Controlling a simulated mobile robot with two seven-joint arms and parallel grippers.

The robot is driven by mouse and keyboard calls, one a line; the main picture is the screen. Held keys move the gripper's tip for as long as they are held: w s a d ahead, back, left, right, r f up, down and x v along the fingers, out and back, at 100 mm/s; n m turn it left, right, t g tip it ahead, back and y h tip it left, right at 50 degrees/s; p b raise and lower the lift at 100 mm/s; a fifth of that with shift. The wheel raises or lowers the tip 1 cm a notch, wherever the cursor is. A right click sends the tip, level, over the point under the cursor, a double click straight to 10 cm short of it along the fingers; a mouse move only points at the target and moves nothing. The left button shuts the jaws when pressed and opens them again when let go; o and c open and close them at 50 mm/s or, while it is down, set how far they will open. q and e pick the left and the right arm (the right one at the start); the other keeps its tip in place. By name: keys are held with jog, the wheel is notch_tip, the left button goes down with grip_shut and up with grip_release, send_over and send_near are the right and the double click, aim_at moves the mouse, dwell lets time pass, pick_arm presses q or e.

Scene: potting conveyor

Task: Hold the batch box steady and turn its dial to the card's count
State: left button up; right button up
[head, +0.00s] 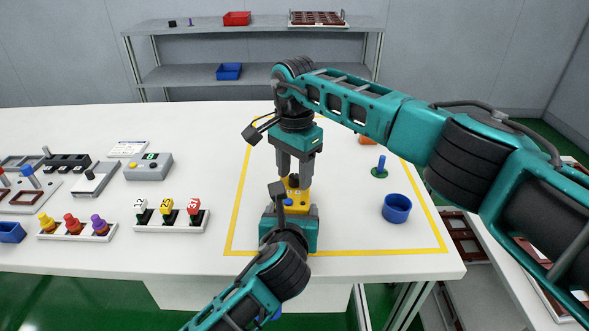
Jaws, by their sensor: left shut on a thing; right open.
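The batch box (299,197) is a small yellow box inside the yellow floor outline on the table, with a dark dial (293,181) on it. My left gripper (289,211) is shut on the box from the near side and hides much of it. My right gripper (294,178) points straight down from above, open, with its fingers at the dial. Whether they touch the dial cannot be told. A white card (128,149) with print too small to read lies at the back left, behind a grey unit (149,166) with a green display.
Racks with numbered blocks (168,217) and coloured knobs (74,227) are at left. The outlined area's left part is clear.

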jog(key=shift+c, duration=0.4)
grip_shut()
